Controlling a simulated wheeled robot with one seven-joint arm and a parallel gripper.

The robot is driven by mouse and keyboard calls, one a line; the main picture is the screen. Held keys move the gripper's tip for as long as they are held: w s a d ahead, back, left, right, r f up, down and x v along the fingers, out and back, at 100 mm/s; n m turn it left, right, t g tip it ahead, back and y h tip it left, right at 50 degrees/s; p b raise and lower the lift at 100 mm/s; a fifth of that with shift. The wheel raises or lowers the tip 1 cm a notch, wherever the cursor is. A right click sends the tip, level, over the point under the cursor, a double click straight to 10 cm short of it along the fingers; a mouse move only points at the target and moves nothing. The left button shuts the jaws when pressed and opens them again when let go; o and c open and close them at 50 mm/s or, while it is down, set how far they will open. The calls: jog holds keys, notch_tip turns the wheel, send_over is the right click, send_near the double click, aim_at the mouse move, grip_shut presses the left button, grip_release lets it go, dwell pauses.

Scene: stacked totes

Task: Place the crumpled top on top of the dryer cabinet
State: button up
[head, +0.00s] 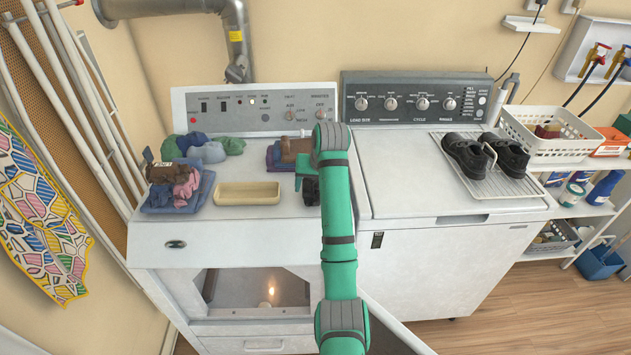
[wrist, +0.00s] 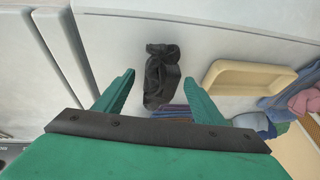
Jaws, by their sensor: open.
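A small black crumpled cloth (wrist: 162,75), which looks like the crumpled top, lies on the white top of the dryer cabinet (head: 240,222). In the head view the cloth (head: 312,193) shows at the right of that surface, partly hidden by my arm. My gripper (wrist: 159,78) is open and points down over the cloth. In the wrist view the cloth appears between and slightly beyond the two green fingers, with no finger seen closed on it. In the head view my gripper is mostly hidden behind my arm.
A cream tray (head: 247,193) sits left of the cloth. A washer (head: 400,195) adjoins at right, with black shoes (head: 467,155) on a rack.

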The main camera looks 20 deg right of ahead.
jog(key=v, duration=0.8)
jog(key=shift+d+r, duration=0.1)
jog(key=shift+r, duration=0.3)
jog(key=shift+v, duration=1.65)
jog(key=shift+s+f, duration=0.1)
